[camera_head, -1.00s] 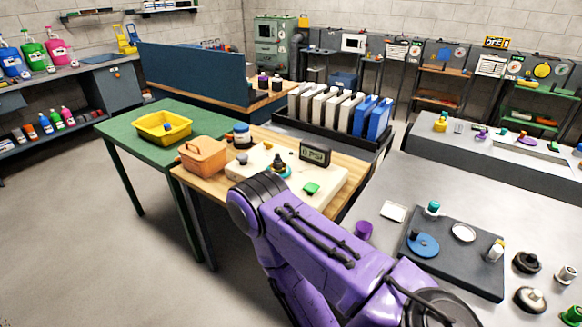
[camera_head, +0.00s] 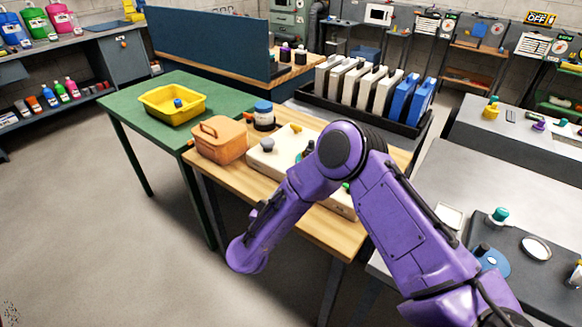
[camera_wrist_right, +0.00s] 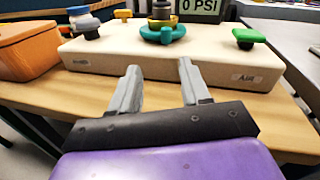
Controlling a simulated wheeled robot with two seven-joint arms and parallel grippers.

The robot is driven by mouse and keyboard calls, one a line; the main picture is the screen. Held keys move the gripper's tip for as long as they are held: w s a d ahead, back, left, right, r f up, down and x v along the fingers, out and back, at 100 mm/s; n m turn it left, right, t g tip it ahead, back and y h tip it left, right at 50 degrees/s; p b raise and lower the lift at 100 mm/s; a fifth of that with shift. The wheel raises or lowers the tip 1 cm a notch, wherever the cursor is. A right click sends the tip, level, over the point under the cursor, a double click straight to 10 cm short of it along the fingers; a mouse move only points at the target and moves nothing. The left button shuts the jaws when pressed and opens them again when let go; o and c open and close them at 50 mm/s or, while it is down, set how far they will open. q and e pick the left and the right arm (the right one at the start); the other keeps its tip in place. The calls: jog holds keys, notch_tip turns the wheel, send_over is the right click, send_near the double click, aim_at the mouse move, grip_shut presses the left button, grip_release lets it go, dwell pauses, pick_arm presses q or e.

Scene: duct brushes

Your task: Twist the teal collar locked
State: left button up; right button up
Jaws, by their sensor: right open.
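The teal collar (camera_wrist_right: 163,34) sits around a dark and brass fitting on top of a cream block (camera_wrist_right: 200,62), beyond my right gripper in the right wrist view. In the head view my purple right arm covers most of the collar, and the cream block (camera_head: 268,157) is partly hidden. My right gripper (camera_wrist_right: 160,75) is open and empty in front of the block's near face, its fingers pointing toward it, apart from the collar. A gauge reading 0 PSI (camera_wrist_right: 200,8) stands behind the collar. My left gripper is not in view.
A green-handled valve (camera_wrist_right: 248,38) is on the block's right, with a yellow knob (camera_wrist_right: 123,15) on its left. An orange box (camera_head: 219,140) stands left of the block on the wooden table (camera_head: 330,235). A yellow tray (camera_head: 172,103) lies on the green table.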

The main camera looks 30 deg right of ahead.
jog(key=m, duration=0.1)
jog(key=d+r+m+g, duration=0.1)
jog(key=shift+w+d+r+m+h+p, duration=0.1)
jog(key=shift+w+r+m+h+p, duration=0.2)
jog(key=shift+h, duration=0.1)
jog(key=d, duration=0.2)
jog(key=w+d+p, duration=0.1)
jog(key=shift+d+r, duration=0.1)
jog(key=shift+r, duration=0.25)
jog(key=x, duration=0.3)
jog(key=f+p+x, duration=0.1)
jog(key=x, duration=0.1)
jog(key=shift+w, duration=0.4)
jog(key=shift+w+d, duration=0.15)
jog(key=shift+d+r, duration=0.1)
grip_shut()
